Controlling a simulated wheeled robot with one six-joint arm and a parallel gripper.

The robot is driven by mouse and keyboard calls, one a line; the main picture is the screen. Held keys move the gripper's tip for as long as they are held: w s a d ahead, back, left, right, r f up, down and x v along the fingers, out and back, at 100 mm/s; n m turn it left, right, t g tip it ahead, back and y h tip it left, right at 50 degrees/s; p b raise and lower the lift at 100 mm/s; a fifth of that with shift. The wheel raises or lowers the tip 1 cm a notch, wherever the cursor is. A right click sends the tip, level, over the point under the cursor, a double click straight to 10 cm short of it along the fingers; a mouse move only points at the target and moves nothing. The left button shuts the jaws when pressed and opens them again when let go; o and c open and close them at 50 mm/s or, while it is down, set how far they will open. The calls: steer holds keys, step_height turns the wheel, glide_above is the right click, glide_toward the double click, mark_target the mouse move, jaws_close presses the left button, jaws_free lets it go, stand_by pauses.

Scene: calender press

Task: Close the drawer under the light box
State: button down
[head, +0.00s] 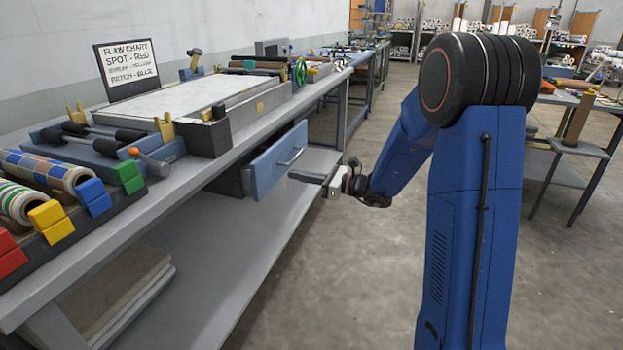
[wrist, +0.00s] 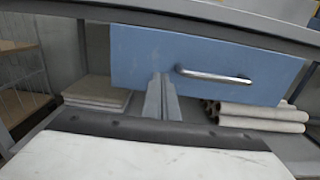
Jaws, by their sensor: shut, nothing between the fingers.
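The blue drawer (head: 278,160) hangs under the bench top below the light box (head: 180,98). It stands partly out from the bench, with its side showing. Its front (wrist: 140,50) fills the upper part of the wrist view, with a metal bar handle (wrist: 214,75) right of centre. My gripper (head: 292,176) is shut and empty, pointing at the drawer front from the aisle side. In the wrist view the fingertips (wrist: 161,80) overlap the lower part of the front, left of the handle. I cannot tell whether they touch it.
The bench's lower shelf (head: 200,265) lies below the drawer, with stacked boards (wrist: 97,92) and several rolls (wrist: 262,115) on it. The bench edge runs just above the drawer. The aisle floor (head: 350,270) is clear. Another table (head: 585,105) stands at the right.

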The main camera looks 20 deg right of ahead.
mark_target(273, 170)
steer(key=shift+x, duration=2.85)
steer(key=shift+a, duration=0.1)
steer(key=x, duration=0.4)
steer(key=shift+w+r, duration=0.1)
steer(key=shift+r, duration=0.05)
